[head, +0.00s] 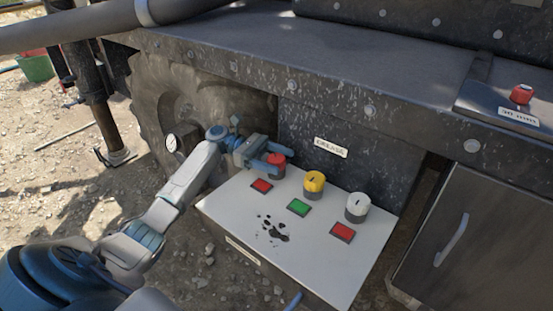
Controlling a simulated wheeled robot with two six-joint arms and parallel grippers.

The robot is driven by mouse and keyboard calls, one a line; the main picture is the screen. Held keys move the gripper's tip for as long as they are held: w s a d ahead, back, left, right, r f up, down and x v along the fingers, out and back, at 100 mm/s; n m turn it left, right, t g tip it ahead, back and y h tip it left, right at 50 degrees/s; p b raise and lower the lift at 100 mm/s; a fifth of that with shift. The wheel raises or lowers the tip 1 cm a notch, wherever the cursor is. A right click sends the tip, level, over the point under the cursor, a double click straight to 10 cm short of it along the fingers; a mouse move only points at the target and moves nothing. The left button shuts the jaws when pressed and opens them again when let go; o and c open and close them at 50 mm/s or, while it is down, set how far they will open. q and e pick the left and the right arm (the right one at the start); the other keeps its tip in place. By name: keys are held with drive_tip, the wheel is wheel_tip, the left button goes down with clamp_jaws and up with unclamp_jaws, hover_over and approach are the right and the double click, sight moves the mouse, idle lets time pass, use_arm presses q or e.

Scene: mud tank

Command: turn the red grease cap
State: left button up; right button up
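The red grease cap (277,159) stands at the back left of a pale panel (225,205), below a plate reading "GREASE". My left gripper (274,161) reaches it from the left, with its blue fingers on either side of the cap. The fingers hide part of the cap and its base. I cannot tell whether they press on it or stand slightly open around it. My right gripper is not in view.
A yellow cap (314,182) and a white cap (357,207) stand to the right of the red one. Red and green squares and dark spots mark the panel. A large tyre (150,95) is behind my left arm. A red button (521,94) sits at upper right.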

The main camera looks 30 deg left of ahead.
use_arm(q)
drive_tip(key=shift+a, duration=0.1)
drive_tip(key=shift+a, duration=0.3)
drive_tip(key=s+a+b, duration=0.1)
drive_tip(key=a, duration=0.9)
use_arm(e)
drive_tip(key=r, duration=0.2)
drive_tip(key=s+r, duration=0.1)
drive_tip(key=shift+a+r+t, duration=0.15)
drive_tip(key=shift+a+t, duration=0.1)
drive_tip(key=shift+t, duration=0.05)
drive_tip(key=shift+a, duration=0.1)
